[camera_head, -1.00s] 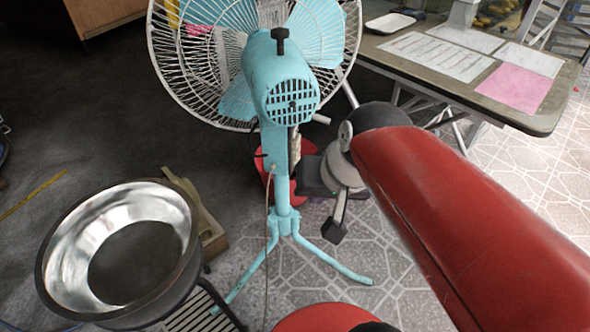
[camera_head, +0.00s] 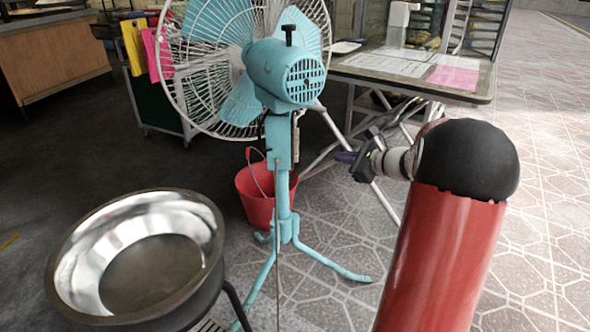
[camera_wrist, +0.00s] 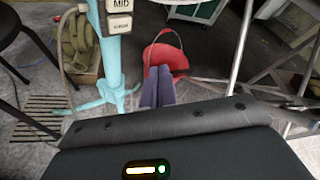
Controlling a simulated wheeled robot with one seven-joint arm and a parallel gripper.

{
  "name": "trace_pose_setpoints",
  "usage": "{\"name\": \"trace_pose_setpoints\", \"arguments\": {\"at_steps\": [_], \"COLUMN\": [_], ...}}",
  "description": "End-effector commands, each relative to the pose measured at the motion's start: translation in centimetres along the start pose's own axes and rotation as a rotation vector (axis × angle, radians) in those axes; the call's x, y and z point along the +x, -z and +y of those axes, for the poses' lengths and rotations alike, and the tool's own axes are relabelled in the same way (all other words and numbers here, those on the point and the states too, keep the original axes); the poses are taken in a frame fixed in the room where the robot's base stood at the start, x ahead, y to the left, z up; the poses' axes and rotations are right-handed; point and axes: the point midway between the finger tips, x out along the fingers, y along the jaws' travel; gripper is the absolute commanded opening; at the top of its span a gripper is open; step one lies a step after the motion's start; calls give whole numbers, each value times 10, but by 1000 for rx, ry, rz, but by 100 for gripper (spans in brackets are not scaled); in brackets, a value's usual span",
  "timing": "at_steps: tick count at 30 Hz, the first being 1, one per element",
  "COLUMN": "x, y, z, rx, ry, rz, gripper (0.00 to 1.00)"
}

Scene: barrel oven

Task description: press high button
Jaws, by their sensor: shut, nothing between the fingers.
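The teal standing fan (camera_head: 278,150) is in the middle of the head view, its back towards me. In the wrist view its pole (camera_wrist: 104,55) carries pale buttons at the top left: one reads MID (camera_wrist: 119,4), and the label of the one below (camera_wrist: 119,24) is too small to read. I cannot make out a high button in either view. My gripper (camera_head: 344,157) is to the right of the pole, apart from it, pointing left. Its purple-grey fingertips (camera_wrist: 157,86) are shut together and empty, below and right of the buttons in the wrist view.
A red bucket (camera_head: 257,208) stands behind the pole. A table (camera_head: 470,95) with papers is at the back right. A metal bowl (camera_head: 137,260) stands at the front left. The fan's teal legs (camera_head: 335,265) spread over the floor. Tiled floor is clear at the right.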

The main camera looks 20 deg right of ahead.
Motion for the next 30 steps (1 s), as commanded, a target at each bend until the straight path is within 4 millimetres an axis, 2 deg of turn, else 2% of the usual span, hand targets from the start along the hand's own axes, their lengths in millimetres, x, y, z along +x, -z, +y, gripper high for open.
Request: {"name": "trace_pose_setpoints", "arguments": {"at_steps": [1, 4, 17, 30], "x": [0, -1, 3, 43], "y": [7, 11, 8, -22], "z": [-4, -9, -6, 20], "rx": [20, 40, 39, 38], "ry": [16, 32, 31, 30], "rz": [-4, -8, -9, -9], "gripper": [0, 0, 0, 0]}}
